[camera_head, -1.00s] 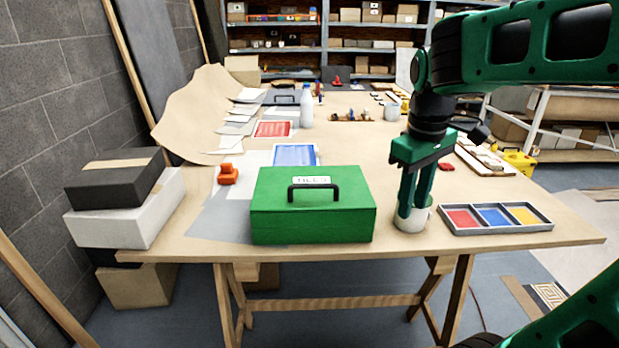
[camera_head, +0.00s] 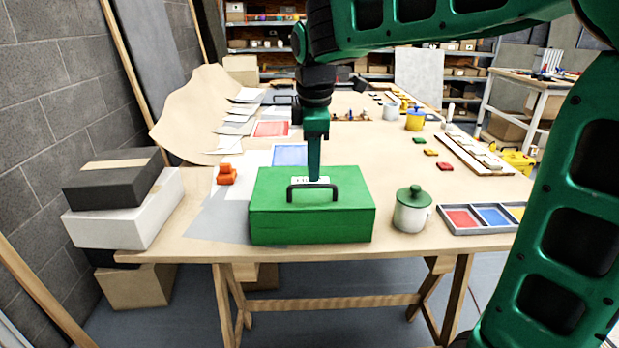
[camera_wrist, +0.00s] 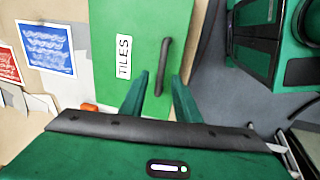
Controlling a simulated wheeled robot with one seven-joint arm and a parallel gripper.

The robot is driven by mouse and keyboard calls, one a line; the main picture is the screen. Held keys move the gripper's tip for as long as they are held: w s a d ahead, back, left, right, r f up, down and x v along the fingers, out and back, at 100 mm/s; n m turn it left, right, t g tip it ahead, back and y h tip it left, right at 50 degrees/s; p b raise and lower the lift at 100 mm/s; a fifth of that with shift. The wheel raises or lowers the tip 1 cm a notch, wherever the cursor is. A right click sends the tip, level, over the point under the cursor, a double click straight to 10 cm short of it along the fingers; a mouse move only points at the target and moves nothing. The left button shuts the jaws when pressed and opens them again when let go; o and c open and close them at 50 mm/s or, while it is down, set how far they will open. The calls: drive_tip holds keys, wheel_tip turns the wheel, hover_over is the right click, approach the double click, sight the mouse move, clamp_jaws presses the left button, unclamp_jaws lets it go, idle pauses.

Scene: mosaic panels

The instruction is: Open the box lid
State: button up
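The green box (camera_head: 275,222) stands on the front of the workbench with its lid shut. Its black handle (camera_head: 291,193) is on top, in front of a white "TILES" label (camera_wrist: 124,48). My gripper (camera_head: 314,176) points down above the lid, near the handle and partly in front of the label. In the wrist view my gripper (camera_wrist: 160,78) is open, and the handle (camera_wrist: 163,66) appears between and just beyond its two fingertips. Nothing is held. I cannot tell how high the fingertips are above the lid.
A white pot with a green lid (camera_head: 411,213) stands right of the box, beside a grey tray of coloured tiles (camera_head: 470,228). An orange object (camera_head: 226,175) sits behind-left. Stacked boxes (camera_head: 119,205) stand at the left. Bare bench lies behind the pot.

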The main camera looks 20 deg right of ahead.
sight(313, 185)
drive_tip(key=shift+w+d+f, duration=0.1)
drive_tip(key=shift+w+f, duration=0.1)
drive_tip(key=shift+f, duration=0.85)
drive_tip(key=shift+w+f, duration=0.15)
drive_tip(key=shift+f, duration=0.85)
clamp_jaws()
